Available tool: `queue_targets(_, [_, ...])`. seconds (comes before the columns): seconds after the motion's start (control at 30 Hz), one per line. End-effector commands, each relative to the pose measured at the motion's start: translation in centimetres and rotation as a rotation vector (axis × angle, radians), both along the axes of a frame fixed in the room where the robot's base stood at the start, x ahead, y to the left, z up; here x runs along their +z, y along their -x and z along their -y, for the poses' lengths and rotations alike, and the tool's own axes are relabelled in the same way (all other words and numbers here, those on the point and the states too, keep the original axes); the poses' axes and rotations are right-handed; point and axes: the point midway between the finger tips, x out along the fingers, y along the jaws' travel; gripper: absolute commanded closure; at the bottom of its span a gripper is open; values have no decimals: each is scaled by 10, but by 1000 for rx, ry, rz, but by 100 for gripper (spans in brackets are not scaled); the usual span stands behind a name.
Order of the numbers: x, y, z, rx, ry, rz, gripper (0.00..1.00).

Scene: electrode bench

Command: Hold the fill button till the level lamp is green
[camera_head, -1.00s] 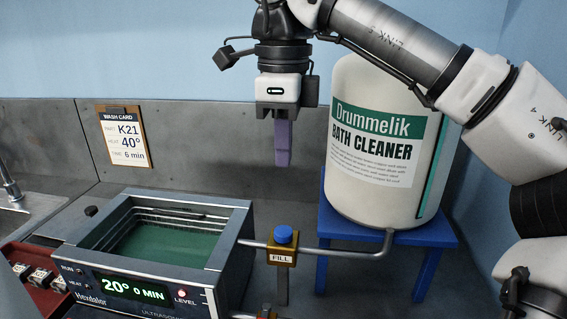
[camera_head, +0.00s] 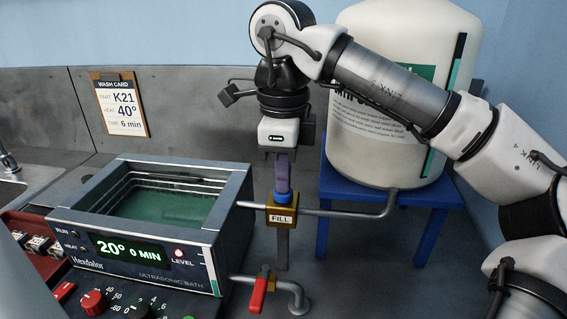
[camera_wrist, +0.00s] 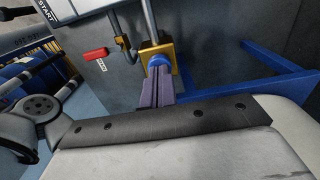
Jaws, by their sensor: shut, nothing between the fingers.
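The fill button is a blue knob (camera_head: 283,197) on a yellow block labelled FILL (camera_head: 281,216), set on the pipe between bath and drum. My gripper (camera_head: 283,188) points down with its purple fingers shut, their tips at the top of the blue knob. In the wrist view the fingers (camera_wrist: 157,80) reach the blue knob (camera_wrist: 159,61); whether they press it down I cannot tell.
A large white drum of bath cleaner (camera_head: 400,60) stands on a blue stand (camera_head: 440,192) at the right. A red-handled valve (camera_head: 260,292) sits below the fill block. A wash card (camera_head: 119,104) hangs on the back wall. Knobs (camera_head: 93,302) line the front panel.

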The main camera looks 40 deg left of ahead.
Motion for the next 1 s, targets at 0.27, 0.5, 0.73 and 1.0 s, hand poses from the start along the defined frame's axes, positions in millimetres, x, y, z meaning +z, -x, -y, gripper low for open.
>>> queue_targets(0.27, [-7,0,0,0,1,0,100])
queue_targets(0.5, [-25,0,0,0,4,-2,100])
queue_targets(0.73, [-27,1,1,3,7,-5,100])
queue_targets(1.0, [-27,1,1,4,8,-7,100])
